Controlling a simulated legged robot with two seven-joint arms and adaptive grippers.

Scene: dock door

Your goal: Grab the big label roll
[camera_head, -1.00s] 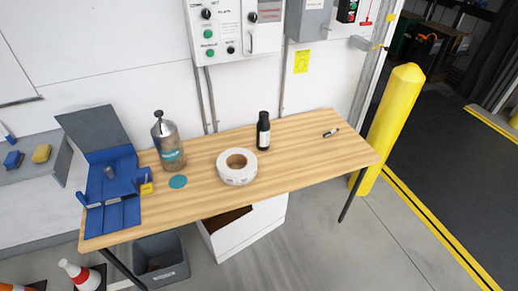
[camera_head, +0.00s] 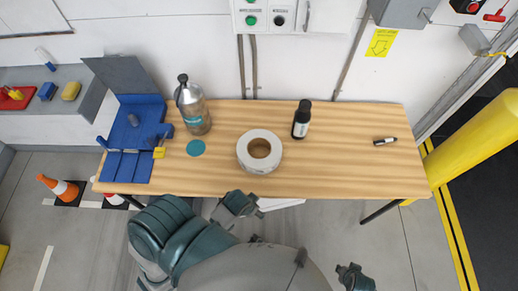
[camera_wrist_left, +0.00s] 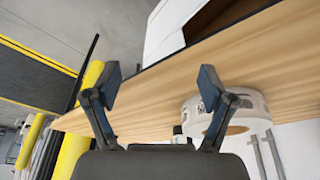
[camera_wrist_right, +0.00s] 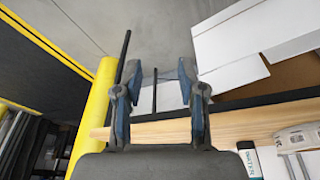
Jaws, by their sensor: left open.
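The big label roll (camera_head: 259,152) is a white ring with a brown core, lying flat on the wooden table (camera_head: 350,170). It also shows in the left wrist view (camera_wrist_left: 250,106), just beyond the right-hand finger. My left gripper (camera_head: 238,204) is at the table's front edge, in front of the roll and slightly left of it, apart from it. Its fingers are spread and empty in the left wrist view (camera_wrist_left: 158,85). My right gripper (camera_head: 355,275) is lower right, off the table front. Its fingers are apart and empty in the right wrist view (camera_wrist_right: 158,85).
A dark bottle (camera_head: 301,119) stands right of the roll. A blue tool tray (camera_head: 134,135) occupies the left end. A marker (camera_head: 385,141) lies right. The table between bottle and marker is clear.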

